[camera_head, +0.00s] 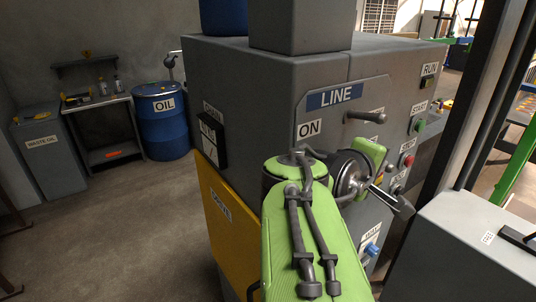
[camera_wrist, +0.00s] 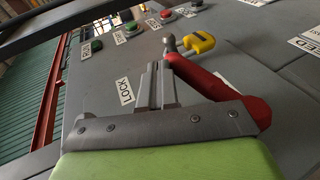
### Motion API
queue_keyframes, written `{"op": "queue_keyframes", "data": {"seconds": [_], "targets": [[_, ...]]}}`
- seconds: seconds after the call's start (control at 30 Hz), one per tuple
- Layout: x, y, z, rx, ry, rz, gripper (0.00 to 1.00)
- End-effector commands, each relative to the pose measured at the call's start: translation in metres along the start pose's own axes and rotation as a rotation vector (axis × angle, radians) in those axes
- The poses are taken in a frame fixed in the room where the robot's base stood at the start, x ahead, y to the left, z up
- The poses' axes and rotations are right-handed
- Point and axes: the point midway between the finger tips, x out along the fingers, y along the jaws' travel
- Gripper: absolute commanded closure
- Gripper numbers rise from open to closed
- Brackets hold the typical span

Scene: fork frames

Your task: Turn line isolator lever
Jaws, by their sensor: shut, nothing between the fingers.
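The grey LINE panel (camera_head: 375,95) is on the front of a grey cabinet, with an ON label (camera_head: 310,129). A dark grey handle (camera_head: 365,116) sticks out below the LINE title. In the wrist view a red lever (camera_wrist: 215,85) with a grey knobbed end lies slanted beside my gripper (camera_wrist: 158,70), close to a LOCK label (camera_wrist: 125,91). I cannot tell whether the two views show the same lever. My gripper is shut and empty; its fingers are near the red lever, and contact is unclear. My green arm hides the lower panel in the head view.
A yellow padlock-like part (camera_wrist: 200,42) is beside the red lever's end. A green button (camera_head: 419,126) and a red button (camera_head: 407,160) are on the cabinet's right side. A blue OIL drum (camera_head: 160,125) stands at the back left. The floor at left is clear.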

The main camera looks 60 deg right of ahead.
Motion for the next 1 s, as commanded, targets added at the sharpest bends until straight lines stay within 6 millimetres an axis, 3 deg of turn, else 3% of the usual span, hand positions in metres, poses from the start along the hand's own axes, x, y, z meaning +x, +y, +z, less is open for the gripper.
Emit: {"op": "queue_keyframes", "data": {"seconds": [0.5,1.0], "targets": [[0.007,-0.009,0.001,0.025,0.001,-0.125,1.00],[0.008,-0.011,0.001,0.027,0.000,-0.135,1.00]]}}
